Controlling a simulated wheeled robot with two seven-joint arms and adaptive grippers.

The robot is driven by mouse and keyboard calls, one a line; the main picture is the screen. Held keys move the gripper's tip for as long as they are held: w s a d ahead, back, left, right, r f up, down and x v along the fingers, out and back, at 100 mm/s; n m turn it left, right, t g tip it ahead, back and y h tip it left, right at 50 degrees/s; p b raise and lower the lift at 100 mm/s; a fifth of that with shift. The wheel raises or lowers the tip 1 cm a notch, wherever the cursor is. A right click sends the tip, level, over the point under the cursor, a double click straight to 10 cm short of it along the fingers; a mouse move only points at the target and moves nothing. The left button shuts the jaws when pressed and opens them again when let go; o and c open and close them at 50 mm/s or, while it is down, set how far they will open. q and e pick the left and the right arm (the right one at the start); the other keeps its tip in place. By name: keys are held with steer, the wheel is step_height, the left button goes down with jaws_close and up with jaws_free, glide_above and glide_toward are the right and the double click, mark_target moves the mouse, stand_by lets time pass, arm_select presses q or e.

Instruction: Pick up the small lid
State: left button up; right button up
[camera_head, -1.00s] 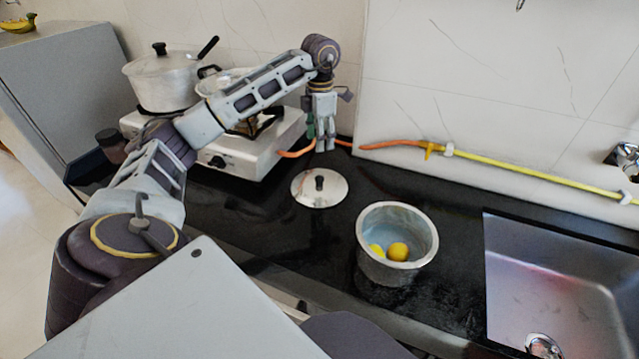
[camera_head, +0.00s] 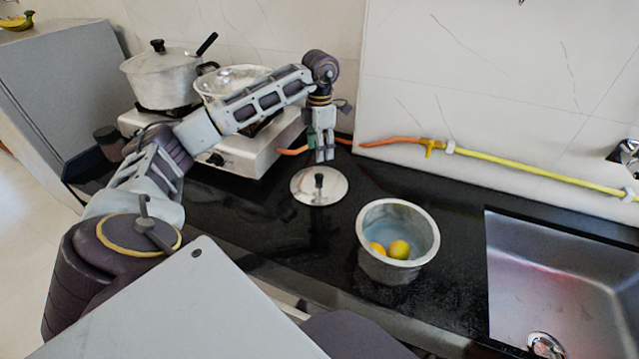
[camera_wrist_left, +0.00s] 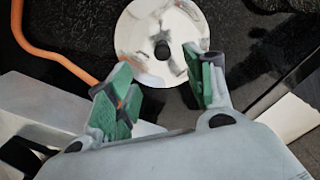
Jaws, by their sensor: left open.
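The small lid (camera_head: 304,190) is a round, shiny metal disc with a black knob (camera_head: 319,181). It lies flat on the black counter, between the stove and the metal pot. My left gripper (camera_head: 324,158) points down above the lid's far side, just behind the knob in the head view. In the left wrist view, the gripper (camera_wrist_left: 166,92) is open and empty, with green pads on its fingers. There the lid (camera_wrist_left: 140,40) and its knob (camera_wrist_left: 162,50) show beyond the fingertips, and nothing touches the knob. My right gripper is not in view.
A metal pot (camera_head: 375,265) with yellow fruit stands right of the lid. A stove (camera_head: 255,158) with a lidded pot (camera_head: 160,82) and a pan (camera_head: 215,85) is at back left. An orange hose (camera_head: 385,143) runs behind. The sink (camera_head: 560,280) is at right.

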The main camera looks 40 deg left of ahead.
mark_target(319, 175)
arm_select(q)
step_height(319, 175, down, 4)
steer(key=shift+r, duration=0.2)
steer(key=shift+f, duration=0.6)
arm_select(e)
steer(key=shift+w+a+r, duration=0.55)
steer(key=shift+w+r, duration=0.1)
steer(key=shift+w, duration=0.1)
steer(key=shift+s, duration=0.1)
arm_select(q)
steer(key=shift+s+f+b, duration=0.2)
steer(key=shift+f+b, duration=0.1)
steer(key=shift+f, duration=2.3)
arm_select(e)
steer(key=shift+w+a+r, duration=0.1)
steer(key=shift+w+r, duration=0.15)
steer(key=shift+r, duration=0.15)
